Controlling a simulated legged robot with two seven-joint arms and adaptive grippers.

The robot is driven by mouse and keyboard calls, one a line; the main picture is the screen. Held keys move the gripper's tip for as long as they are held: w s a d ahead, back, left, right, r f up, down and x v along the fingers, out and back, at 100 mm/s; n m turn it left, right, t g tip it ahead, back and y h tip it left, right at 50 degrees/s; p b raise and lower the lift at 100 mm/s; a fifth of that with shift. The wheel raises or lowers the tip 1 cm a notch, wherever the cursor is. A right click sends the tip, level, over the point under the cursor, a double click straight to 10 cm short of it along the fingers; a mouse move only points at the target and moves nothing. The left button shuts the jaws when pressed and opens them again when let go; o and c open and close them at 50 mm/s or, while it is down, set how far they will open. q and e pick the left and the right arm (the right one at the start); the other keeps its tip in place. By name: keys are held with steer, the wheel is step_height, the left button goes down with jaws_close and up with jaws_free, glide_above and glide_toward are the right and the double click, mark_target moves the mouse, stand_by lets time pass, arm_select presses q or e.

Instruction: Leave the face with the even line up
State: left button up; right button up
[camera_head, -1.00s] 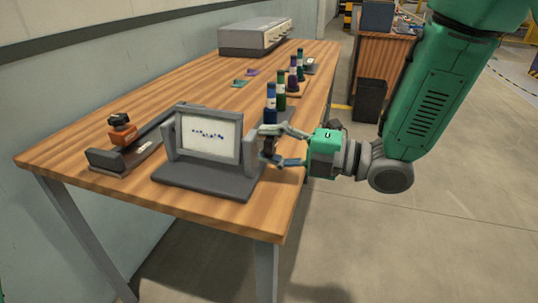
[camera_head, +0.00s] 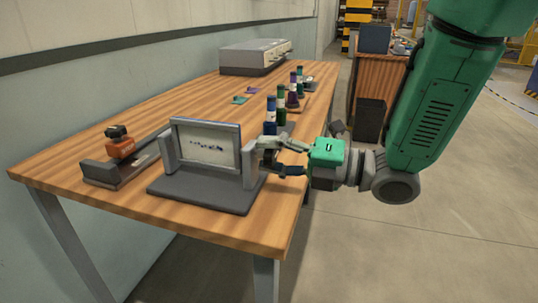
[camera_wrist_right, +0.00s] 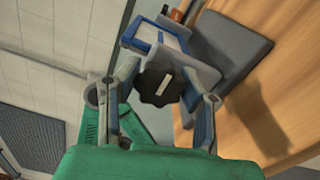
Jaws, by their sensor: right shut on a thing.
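A framed panel (camera_head: 209,146) stands in a dark grey stand (camera_head: 205,193) at the near end of the table. Its pale face towards me carries a row of small dark marks; they are too small to tell whether the line is even. My right gripper (camera_head: 268,158) is at the panel's right side. In the right wrist view its fingers (camera_wrist_right: 158,80) are shut around a black knob (camera_wrist_right: 155,90) with a white mark, beside the stand's upright. The panel's other face is hidden. My left gripper is out of view.
A grey holder (camera_head: 105,172) with an orange and black roller (camera_head: 119,145) lies left of the stand. Several bottles (camera_head: 282,110) stand along the right edge behind it. A grey box (camera_head: 254,57) sits at the far end.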

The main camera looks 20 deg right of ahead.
steer(key=o, duration=1.2)
steer(key=shift+s+f, duration=0.2)
steer(key=shift+f, duration=0.1)
steer(key=shift+w+r, duration=0.1)
steer(key=v, duration=1.2)
